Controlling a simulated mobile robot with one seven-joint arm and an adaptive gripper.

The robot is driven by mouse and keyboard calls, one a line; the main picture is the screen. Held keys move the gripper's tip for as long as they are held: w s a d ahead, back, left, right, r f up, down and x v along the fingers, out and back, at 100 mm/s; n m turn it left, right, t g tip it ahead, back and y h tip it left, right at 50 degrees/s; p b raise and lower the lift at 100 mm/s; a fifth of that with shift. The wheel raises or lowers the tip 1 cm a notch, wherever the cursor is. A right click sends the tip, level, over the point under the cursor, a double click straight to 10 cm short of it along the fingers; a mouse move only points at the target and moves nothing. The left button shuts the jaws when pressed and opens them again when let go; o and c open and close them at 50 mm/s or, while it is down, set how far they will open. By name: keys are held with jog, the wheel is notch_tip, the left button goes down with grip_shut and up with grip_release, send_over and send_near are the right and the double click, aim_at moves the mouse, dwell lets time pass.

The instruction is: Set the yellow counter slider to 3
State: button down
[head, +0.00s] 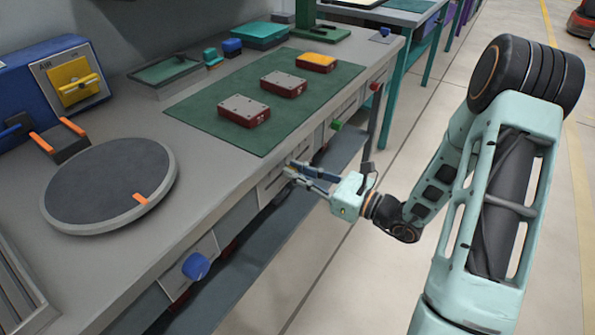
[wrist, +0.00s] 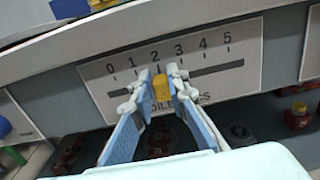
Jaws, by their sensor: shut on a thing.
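The yellow slider (wrist: 161,88) sits in a dark horizontal slot on a white scale plate (wrist: 107,85) numbered 0 to 5. It stands at about the 2 mark. My gripper (wrist: 162,80) is shut on it, with one finger on each side, and the fingers hide part of the slot and the lettering below. In the head view my gripper (head: 291,170) reaches the bench's front panel from the right. The slider cannot be made out there.
On the bench top lie a green mat (head: 200,108) with several red-based boxes and a round turntable (head: 105,185). A blue knob (head: 196,266) and a green knob (head: 336,125) stick out of the front panel on either side. The floor at right is clear.

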jog(key=shift+w+d, duration=0.95)
jog(key=shift+w, duration=0.25)
jog(key=c, duration=1.9)
grip_release()
jog(key=v, duration=1.2)
